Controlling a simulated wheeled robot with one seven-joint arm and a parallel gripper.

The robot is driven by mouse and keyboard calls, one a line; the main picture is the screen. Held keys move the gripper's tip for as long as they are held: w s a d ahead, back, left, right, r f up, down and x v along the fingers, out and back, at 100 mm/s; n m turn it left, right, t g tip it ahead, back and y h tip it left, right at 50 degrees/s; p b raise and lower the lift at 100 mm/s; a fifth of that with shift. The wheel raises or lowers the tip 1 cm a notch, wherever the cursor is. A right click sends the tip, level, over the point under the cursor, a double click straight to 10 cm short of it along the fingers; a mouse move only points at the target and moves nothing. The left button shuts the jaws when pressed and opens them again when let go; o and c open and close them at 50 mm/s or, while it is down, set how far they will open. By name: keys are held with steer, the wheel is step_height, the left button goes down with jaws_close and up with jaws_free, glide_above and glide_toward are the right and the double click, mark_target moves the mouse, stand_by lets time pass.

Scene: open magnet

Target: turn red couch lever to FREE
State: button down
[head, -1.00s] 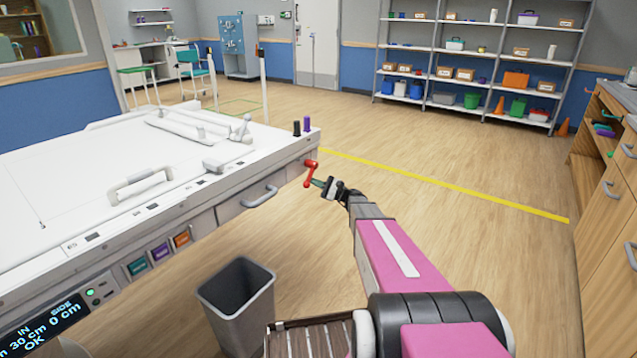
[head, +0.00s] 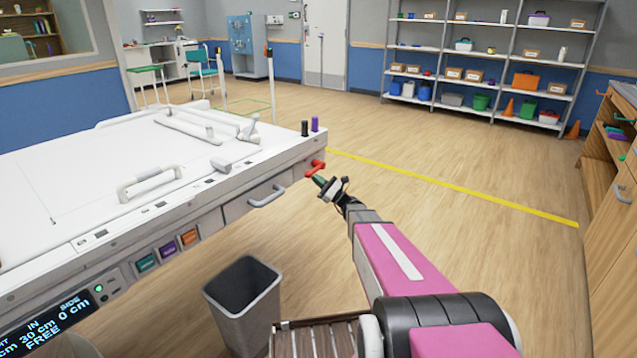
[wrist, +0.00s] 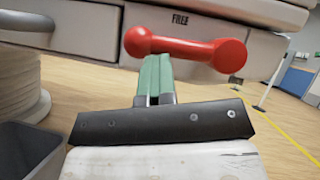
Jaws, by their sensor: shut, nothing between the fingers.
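The red couch lever (head: 316,168) is on the end of the white couch (head: 60,215), near its right corner. In the wrist view the lever (wrist: 185,48) lies nearly level, its small knob at left and its larger round end at right, under the printed word FREE (wrist: 180,19). My gripper (head: 319,180) is just below the lever, with its green fingers (wrist: 154,75) together and nothing between them. The fingertips are at the lever's underside near the knob; I cannot tell whether they touch. The couch display (head: 45,328) reads FREE on its bottom line.
A grey bin (head: 243,300) stands on the floor below the couch. A grey drawer handle (head: 267,196) sticks out left of the lever. Purple and black posts (head: 314,124) stand on the couch corner. The floor to the right is open, crossed by a yellow line (head: 450,185).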

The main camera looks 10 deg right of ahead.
steer(key=shift+s+a+r, duration=0.2)
steer(key=shift+a, duration=0.05)
stand_by(0.5)
steer(key=shift+f, duration=0.1)
steer(key=s+d+f, duration=0.6)
steer(key=f, duration=0.3)
steer(key=shift+d+f, duration=0.15)
steer(key=shift+d, duration=0.25)
steer(key=shift+s+a, duration=0.1)
steer(key=shift+s, duration=0.05)
